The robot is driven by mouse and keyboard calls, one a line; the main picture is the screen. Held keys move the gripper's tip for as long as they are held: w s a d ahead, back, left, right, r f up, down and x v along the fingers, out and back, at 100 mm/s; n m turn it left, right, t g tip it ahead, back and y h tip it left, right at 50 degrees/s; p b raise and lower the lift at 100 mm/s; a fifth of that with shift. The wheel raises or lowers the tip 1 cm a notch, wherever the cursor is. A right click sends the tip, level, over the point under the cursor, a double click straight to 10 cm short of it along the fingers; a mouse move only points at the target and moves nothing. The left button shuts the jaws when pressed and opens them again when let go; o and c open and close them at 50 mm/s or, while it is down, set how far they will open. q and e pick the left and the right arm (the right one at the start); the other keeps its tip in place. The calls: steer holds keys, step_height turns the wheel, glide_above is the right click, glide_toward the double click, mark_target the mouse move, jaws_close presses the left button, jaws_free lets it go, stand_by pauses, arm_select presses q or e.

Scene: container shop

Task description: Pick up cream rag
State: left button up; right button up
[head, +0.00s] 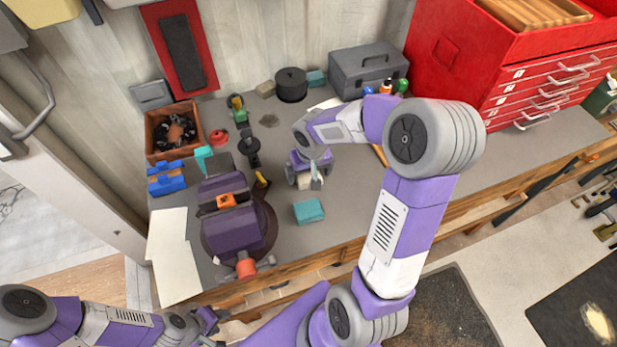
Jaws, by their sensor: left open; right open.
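A small cream patch (304,182), possibly the cream rag, shows on the grey workbench under my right gripper (308,178). The gripper partly hides it, so I cannot tell its shape or whether the fingers touch it. My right gripper is open and points down at the bench middle. My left gripper (207,325) is open and empty at the bottom, in front of the bench's front edge. Flat cream sheets (170,240) lie at the bench's left end; they look stiff, like paper.
A purple vise-like machine (232,230) stands left of my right gripper. A teal block (308,211) lies just in front of it. A brown bin (160,155), a blue box (166,180), a grey toolbox (368,70) and a red drawer cabinet (500,60) surround the work area.

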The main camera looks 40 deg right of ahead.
steer(key=shift+f, duration=0.1)
steer(key=shift+c, duration=0.2)
steer(key=shift+w, duration=0.1)
steer(key=c, duration=1)
